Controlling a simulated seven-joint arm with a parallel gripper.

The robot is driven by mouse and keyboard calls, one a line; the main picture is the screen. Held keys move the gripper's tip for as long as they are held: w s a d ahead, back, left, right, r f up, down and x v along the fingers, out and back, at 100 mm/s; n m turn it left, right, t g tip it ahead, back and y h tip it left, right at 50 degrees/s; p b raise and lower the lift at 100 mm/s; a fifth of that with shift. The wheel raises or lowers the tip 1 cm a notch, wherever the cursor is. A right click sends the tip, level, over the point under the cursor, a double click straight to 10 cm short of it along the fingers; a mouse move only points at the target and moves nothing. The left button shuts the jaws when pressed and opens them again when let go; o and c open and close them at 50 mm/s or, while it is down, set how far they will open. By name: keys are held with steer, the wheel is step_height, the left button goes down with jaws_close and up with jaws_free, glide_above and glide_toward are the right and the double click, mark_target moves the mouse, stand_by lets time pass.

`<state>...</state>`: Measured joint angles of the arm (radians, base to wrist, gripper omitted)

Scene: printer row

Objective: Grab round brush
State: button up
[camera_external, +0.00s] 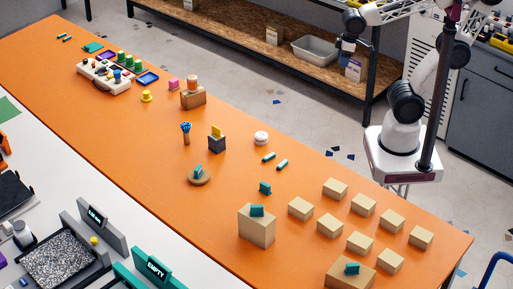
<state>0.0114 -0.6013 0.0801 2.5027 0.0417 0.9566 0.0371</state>
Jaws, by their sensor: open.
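A small upright item with a brown handle and a blue, bristle-like top, which looks like the round brush (186,130), stands on the orange table (150,165) near its middle. It is small in the picture, so the bristles are not clear. My gripper (346,58) hangs high at the upper right, past the table's far edge and well away from the brush. It is open, with nothing seen between its fingers.
Several tan blocks (330,226) fill the right end. Open table lies left of the brush.

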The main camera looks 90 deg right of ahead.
steer(key=w+a+f+m+g+y, duration=0.1)
steer(key=w+a+m+y, duration=0.2)
steer(key=w, duration=0.8)
steer(key=w+a+f+m+y, duration=0.1)
steer(key=w+a+m+y, duration=0.25)
steer(key=w, duration=0.85)
steer(key=w+a+f+m+g+y, duration=0.1)
steer(key=w+a+m+y, duration=0.2)
steer(key=w, duration=0.8)
steer(key=w+d+f+m+t+y, duration=0.1)
steer(key=w+f+m, duration=0.3)
steer(key=w, duration=0.5)
steer(key=w+d+f+m+t+y, duration=0.2)
steer(key=w+f+m+t+y, duration=0.1)
steer(key=w+f, duration=0.5)
steer(key=w+d+f+m+t+y, duration=0.1)
steer(key=w+f+m, duration=0.4)
steer(key=w, duration=0.7)
steer(key=shift+w+d+f+t+y, duration=0.15)
steer(key=shift+f+t+y, duration=0.3)
steer(key=shift+t+y, duration=0.35)
glide_toward(186, 134)
steer(key=w+a, duration=0.2)
steer(key=shift+a+f, duration=0.3)
steer(key=shift+a, duration=0.05)
steer(key=shift+a+f+g, duration=0.15)
steer(key=shift+f+g, duration=0.05)
steer(key=shift+g, duration=0.1)
steer(key=shift+w+a, duration=0.15)
steer(key=shift+a, duration=0.25)
